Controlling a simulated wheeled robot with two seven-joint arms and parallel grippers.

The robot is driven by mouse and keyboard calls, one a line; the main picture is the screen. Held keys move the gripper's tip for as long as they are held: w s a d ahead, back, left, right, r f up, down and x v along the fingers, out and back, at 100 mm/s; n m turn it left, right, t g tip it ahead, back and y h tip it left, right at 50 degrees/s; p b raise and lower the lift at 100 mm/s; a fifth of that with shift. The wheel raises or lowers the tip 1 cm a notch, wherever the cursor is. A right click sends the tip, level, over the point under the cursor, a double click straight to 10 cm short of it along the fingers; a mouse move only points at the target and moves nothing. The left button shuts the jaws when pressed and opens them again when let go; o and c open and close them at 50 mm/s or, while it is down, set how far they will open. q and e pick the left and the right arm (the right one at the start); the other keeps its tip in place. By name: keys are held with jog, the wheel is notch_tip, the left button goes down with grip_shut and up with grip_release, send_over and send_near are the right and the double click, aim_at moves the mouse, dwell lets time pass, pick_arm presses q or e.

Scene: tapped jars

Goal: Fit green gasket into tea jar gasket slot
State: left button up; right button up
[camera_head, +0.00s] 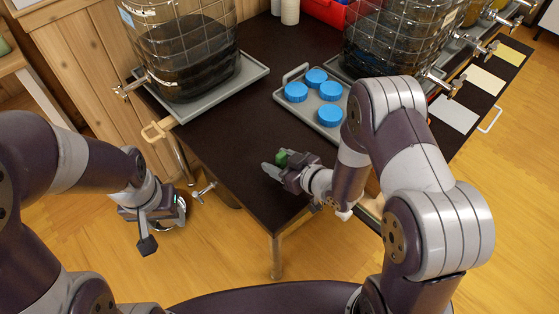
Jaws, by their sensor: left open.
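A large glass jar (190,50) of dark liquid in a wire cage stands on a grey tray at the back left, its metal tap (132,86) pointing left. A second caged jar (400,35) of dark liquid stands at the back right. I cannot tell which is the tea jar, and no gasket slot can be made out. My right gripper (272,168) is over the dark table, with a small green piece (281,157), apparently the green gasket, between its fingers. My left gripper (160,232) is open and empty, left of the table and below the left jar's tap.
A grey tray (290,112) with several blue lids stands mid-table, close behind my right gripper. More tapped jars and pale cards (453,114) line the right side. A wooden-ended handle (158,130) juts from the left edge. The table (225,150) is clear between the left tray and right gripper.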

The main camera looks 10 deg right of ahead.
jog(key=shift+o, duration=0.3)
jog(key=shift+r, duration=0.2)
jog(key=shift+s+d+r, duration=0.15)
jog(key=p+v, duration=0.2)
jog(key=v, duration=0.8)
jog(key=shift+s+d+r, duration=0.1)
jog(key=shift+s+d, duration=0.3)
jog(key=shift+d, duration=0.15)
jog(key=d+h, duration=0.1)
jog(key=w+d+g+h, duration=0.1)
jog(key=w+d+m+g+h, duration=0.1)
jog(key=d+h, duration=0.1)
jog(key=s+r+m+g+h, duration=0.4)
jog(key=s+r+m+g, duration=0.1)
jog(key=s, duration=0.5)
jog(key=shift+d+r+m+g, duration=0.35)
jog(key=shift+m+g, duration=0.35)
jog(key=shift+g, duration=0.5)
